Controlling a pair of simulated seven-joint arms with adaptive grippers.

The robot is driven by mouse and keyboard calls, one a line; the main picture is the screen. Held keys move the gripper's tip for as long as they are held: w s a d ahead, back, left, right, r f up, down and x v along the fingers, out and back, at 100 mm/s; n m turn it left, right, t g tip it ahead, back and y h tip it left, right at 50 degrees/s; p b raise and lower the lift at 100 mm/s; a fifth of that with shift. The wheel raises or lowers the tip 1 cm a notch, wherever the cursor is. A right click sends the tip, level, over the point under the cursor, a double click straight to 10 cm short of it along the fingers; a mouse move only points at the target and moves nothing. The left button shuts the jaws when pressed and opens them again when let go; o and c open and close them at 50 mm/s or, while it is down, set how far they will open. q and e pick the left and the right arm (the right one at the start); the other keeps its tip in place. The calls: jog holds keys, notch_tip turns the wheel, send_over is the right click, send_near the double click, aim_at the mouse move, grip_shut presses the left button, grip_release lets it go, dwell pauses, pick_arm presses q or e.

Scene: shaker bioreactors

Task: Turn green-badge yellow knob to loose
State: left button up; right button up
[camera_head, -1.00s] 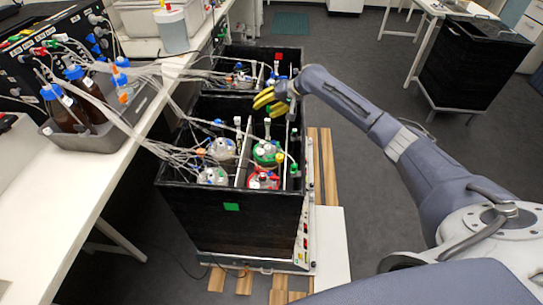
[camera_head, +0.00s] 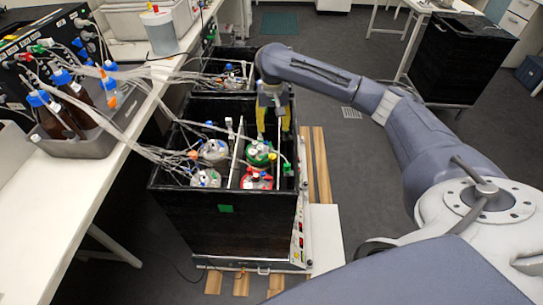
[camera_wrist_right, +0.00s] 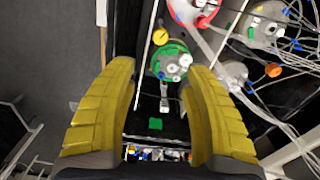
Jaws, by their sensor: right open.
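The near black box (camera_head: 175,215) carries a green badge (camera_head: 226,209) on its front wall. Inside it stand a green-lidded vessel (camera_head: 259,150) and a red-lidded one (camera_head: 257,180). A small yellow knob (camera_wrist_right: 160,37) sits at the edge of the green lid (camera_wrist_right: 165,55) in the right wrist view. It also shows small in the head view (camera_head: 272,157). My right gripper (camera_head: 273,128) points down over the box, its yellow fingers open and empty. In the wrist view its fingers (camera_wrist_right: 159,72) are spread to either side of the green-lidded vessel, apart from the knob. My left gripper is not in view.
An orange knob (camera_wrist_right: 273,70) sits by the neighbouring vessels. Pale tubes (camera_head: 150,145) run from the bench on the left into the box. A thin white divider (camera_head: 237,150) stands beside the green-lidded vessel. A second black box (camera_head: 225,55) stands behind.

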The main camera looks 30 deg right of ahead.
aim_at(273, 156)
notch_tip(273, 156, down, 16)
jog(key=shift+f, duration=0.1)
dwell(0.5)
grip_shut()
dwell(0.5)
